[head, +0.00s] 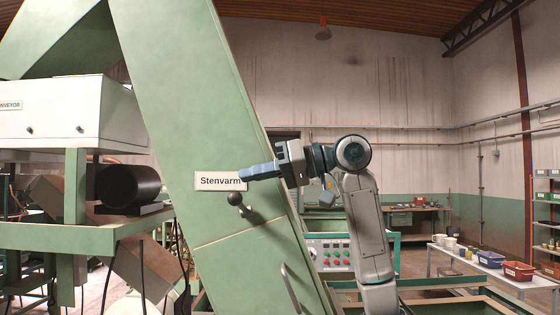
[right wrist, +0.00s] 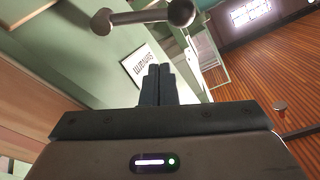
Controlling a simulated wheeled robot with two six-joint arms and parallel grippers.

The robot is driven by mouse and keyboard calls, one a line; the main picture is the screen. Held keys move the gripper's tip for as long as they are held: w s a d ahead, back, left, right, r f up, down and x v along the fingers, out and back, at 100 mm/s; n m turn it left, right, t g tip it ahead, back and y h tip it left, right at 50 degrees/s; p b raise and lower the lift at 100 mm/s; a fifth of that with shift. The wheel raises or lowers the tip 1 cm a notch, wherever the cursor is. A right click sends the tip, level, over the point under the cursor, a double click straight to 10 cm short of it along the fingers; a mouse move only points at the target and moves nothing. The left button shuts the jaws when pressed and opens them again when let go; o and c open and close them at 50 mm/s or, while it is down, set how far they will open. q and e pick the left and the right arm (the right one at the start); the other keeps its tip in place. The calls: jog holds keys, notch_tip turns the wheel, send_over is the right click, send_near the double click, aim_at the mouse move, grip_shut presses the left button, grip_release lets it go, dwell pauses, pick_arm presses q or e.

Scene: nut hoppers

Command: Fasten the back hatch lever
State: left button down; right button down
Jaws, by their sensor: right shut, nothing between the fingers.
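A lever with a dark round knob (head: 234,199) sits on the sloping green housing (head: 180,110), just below the white "Stenvarm" label (head: 215,181). In the right wrist view its metal bar (right wrist: 140,17) runs from a round pivot (right wrist: 103,21) to the ball knob (right wrist: 181,12). My right gripper (head: 245,173) is shut and empty, its blue-grey fingers pointing left across the label's right end, above the lever. In the right wrist view its fingertips (right wrist: 157,72) are apart from the bar. My left gripper is not in view.
Below the lever a seam crosses the housing, and a bar handle (head: 290,288) sits under it. A white conveyor box (head: 60,112) and a black cylinder (head: 128,185) stand left. A control panel (head: 328,255) is behind my right arm. Bins (head: 490,259) stand on a table right.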

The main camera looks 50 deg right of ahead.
aim_at(242, 205)
jog(key=f, duration=0.2)
jog(key=shift+s+a+f+b, duration=0.25)
jog(key=shift+a+f+b, duration=0.05)
jog(key=shift+s+f, duration=0.3)
jog(key=shift+s, duration=0.1)
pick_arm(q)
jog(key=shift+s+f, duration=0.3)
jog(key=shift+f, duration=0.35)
pick_arm(e)
jog(key=shift+a, duration=0.2)
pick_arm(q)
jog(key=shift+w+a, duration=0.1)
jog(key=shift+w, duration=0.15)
pick_arm(e)
jog(key=shift+w+a, duration=0.1)
jog(key=shift+w, duration=0.1)
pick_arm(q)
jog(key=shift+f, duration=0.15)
pick_arm(e)
jog(key=shift+s+f+n, duration=0.15)
jog(key=shift+s+n, duration=0.05)
jog(key=shift+n, duration=0.1)
